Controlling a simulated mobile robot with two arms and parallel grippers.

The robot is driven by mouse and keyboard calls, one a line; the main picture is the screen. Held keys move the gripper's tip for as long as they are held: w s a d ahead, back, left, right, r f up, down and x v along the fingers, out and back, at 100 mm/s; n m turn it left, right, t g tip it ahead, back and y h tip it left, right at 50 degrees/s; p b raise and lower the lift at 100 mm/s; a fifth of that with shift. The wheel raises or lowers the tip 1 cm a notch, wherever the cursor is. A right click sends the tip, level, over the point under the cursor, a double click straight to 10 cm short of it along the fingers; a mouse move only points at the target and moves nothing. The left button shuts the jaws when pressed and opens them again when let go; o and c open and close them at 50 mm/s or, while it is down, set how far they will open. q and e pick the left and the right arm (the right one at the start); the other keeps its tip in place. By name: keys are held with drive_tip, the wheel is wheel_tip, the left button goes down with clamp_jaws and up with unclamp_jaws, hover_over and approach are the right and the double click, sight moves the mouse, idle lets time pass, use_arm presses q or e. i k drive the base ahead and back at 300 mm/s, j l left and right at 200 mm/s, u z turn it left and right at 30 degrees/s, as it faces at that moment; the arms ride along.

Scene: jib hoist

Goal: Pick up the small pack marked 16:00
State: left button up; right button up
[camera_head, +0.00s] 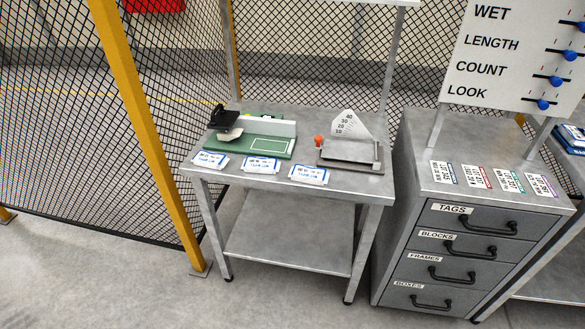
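Three small white packs with blue markings lie in a row along the front edge of the metal table (345,190): a left pack (210,159), a middle pack (262,165) and a right pack (309,174). Their print is too small to read, so I cannot tell which one is marked 16:00. Neither of my grippers shows in this view.
Behind the packs stand a green board (270,146) with a black device (222,116) and a grey device (348,152) with a dial and red knob. A drawer cabinet (480,220) with cards on top stands right. A yellow post (145,120) and mesh fence stand left.

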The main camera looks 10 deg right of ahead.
sight(254, 165)
drive_tip(key=i+j+z, duration=0.1)
drive_tip(key=j, duration=0.3)
drive_tip(key=i+j+z, duration=0.15)
drive_tip(key=j, duration=0.25)
drive_tip(key=i+j+z, duration=0.1)
drive_tip(key=j, duration=0.3)
drive_tip(key=i+j+z, duration=0.1)
drive_tip(key=j, duration=0.35)
drive_tip(key=i+j+z, duration=0.1)
drive_tip(key=j, duration=0.3)
drive_tip(key=i, duration=0.05)
